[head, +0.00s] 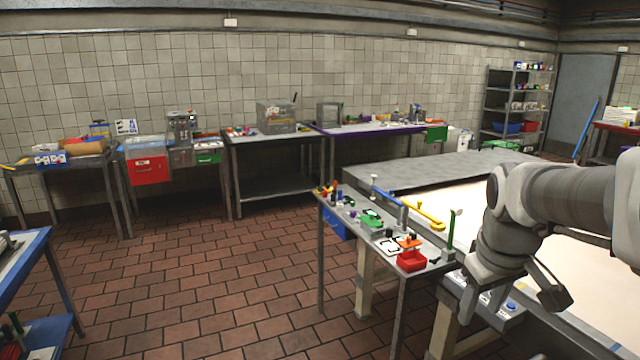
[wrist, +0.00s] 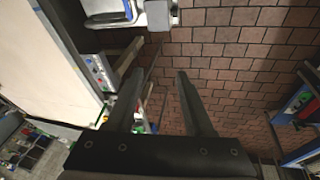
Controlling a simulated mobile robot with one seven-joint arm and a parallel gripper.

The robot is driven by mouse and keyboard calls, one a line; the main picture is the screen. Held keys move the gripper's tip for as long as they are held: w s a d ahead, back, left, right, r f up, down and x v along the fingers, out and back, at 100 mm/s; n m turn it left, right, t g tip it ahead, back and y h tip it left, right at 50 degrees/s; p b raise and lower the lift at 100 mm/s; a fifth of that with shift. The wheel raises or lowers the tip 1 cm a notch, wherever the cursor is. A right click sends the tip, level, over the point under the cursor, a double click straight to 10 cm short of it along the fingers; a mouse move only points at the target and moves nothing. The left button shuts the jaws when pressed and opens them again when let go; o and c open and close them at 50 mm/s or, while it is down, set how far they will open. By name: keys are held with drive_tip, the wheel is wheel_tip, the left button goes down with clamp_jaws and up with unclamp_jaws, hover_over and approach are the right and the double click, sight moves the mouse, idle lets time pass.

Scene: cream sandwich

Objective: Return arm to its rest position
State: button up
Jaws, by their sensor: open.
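My gripper (wrist: 158,76) shows in the wrist view with its two dark fingers spread apart. Nothing is between them; the brown tiled floor (wrist: 235,60) and part of a workbench edge show beyond. In the head view my grey arm (head: 575,195) is bent at the right, above the large pale-topped table (head: 480,210). Its lower end points down near the table's near-left edge. The fingers cannot be clearly made out in the head view.
A narrow side table (head: 345,215) with small items and a red bin (head: 411,261) stands just left of the arm. Button boxes sit along the large table's edge. Workbenches line the back wall. A blue-topped table (head: 22,262) is at the far left. The floor between is clear.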

drive_tip(key=s+a+m+t+y, duration=0.1)
drive_tip(key=s+a+m+t, duration=0.1)
drive_tip(key=s+a, duration=0.8)
drive_tip(key=s, duration=0.3)
drive_tip(key=shift+s+f, duration=0.15)
drive_tip(key=shift+s, duration=0.15)
drive_tip(key=shift+d+m, duration=0.1)
drive_tip(key=shift+m, duration=0.2)
